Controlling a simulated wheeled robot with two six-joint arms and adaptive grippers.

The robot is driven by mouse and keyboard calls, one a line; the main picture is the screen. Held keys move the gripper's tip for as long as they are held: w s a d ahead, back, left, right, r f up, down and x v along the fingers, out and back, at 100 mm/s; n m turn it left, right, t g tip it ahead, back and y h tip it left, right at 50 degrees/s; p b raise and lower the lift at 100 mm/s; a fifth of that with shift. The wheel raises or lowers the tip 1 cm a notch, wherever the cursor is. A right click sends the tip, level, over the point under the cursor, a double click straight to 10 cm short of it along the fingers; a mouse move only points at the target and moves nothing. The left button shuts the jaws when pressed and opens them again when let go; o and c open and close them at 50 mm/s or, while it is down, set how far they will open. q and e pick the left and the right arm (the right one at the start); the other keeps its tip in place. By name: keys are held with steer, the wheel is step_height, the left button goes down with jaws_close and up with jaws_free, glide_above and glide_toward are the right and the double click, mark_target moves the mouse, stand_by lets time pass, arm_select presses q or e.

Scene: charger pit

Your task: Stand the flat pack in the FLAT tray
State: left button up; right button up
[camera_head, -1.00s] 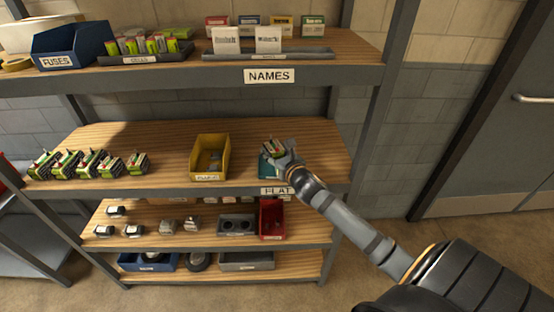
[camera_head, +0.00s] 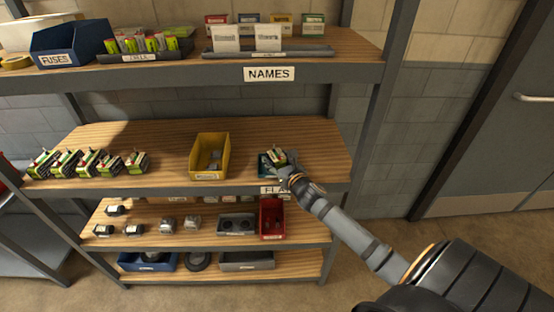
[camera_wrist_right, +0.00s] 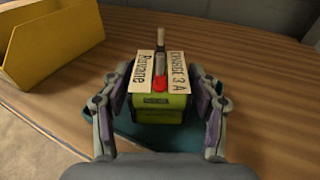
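The flat pack (camera_wrist_right: 162,108) is a green block with a dark top, a red clip and two white labels reading "Ravane" and "CHARGE 3 A". In the head view the pack (camera_head: 277,154) is in or just over the teal FLAT tray (camera_head: 265,168), at the right end of the middle shelf. The tray (camera_wrist_right: 128,127) shows under and around the pack in the wrist view. My right gripper (camera_wrist_right: 162,85) has a finger on each side of the pack, with narrow gaps, so it looks open. My right gripper (camera_head: 285,166) hides part of the tray. My left gripper is not in view.
A yellow bin (camera_head: 210,157) stands left of the tray, with bare shelf between. Several similar packs (camera_head: 88,163) are lined up at the shelf's left. The NAMES shelf (camera_head: 200,75) is above; a red bin (camera_head: 271,219) is on the shelf below.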

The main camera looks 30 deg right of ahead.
mark_target(281, 164)
steer(key=shift+r, duration=0.15)
steer(key=shift+s, duration=0.25)
steer(key=s, duration=0.3)
steer(key=s+a, duration=0.1)
steer(key=s, duration=0.1)
steer(key=shift+s+r, duration=0.25)
steer(key=shift+r, duration=0.15)
steer(key=s, duration=0.2)
steer(key=s+p, duration=0.1)
steer(key=s, duration=0.1)
steer(key=s+r, duration=0.1)
steer(key=shift+s+a+p, duration=0.35)
steer(key=shift+s, duration=0.05)
